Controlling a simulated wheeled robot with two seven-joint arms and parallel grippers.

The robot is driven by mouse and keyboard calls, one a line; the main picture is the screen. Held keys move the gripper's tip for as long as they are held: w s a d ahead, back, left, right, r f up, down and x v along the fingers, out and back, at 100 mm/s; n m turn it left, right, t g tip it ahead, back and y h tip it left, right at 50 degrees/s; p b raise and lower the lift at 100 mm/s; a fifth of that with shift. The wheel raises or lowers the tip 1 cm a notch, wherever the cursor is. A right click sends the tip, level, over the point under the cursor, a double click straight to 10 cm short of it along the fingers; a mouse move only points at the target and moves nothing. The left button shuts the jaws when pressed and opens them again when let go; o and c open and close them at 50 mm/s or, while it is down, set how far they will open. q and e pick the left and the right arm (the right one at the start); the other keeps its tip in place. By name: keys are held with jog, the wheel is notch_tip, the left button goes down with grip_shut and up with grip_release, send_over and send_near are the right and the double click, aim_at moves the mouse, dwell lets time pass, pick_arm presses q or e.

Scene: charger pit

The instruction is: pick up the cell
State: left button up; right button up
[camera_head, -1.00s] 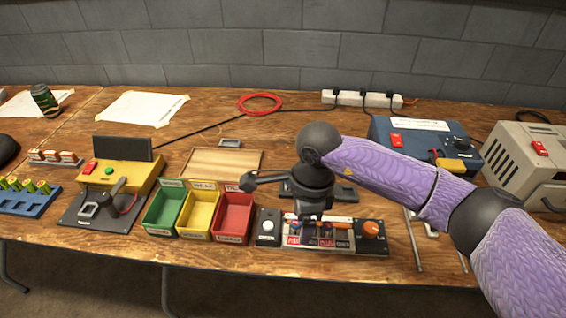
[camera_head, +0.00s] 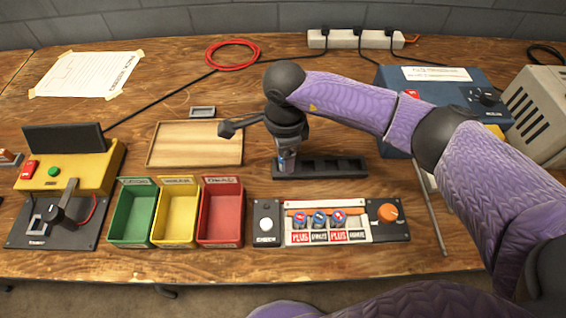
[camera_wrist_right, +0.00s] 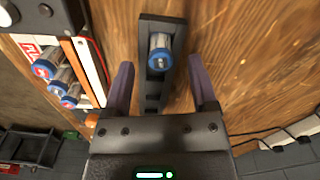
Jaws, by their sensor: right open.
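A blue-topped cell (camera_wrist_right: 160,57) stands in a slot of the black rack (camera_head: 338,168), near the rack's left end in the head view. My right gripper (camera_head: 287,158) is over that end of the rack. In the right wrist view its open fingers (camera_wrist_right: 160,85) lie on both sides of the cell and rack, with gaps on each side. In the head view the gripper mostly hides this cell. Several similar cells (camera_head: 319,218) sit in the charger panel (camera_head: 384,231) in front of the rack. My left gripper is not in view.
Green (camera_head: 118,216), yellow (camera_head: 162,216) and red (camera_head: 241,217) bins stand left of the charger. A wooden tray (camera_head: 195,143) lies behind them. A yellow tester (camera_head: 95,171) is at the left. A blue box (camera_head: 440,88) stands at the back right.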

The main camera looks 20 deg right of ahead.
notch_tip(320, 180, down, 3)
jog(key=shift+r, duration=0.25)
jog(key=shift+c, duration=0.4)
grip_shut()
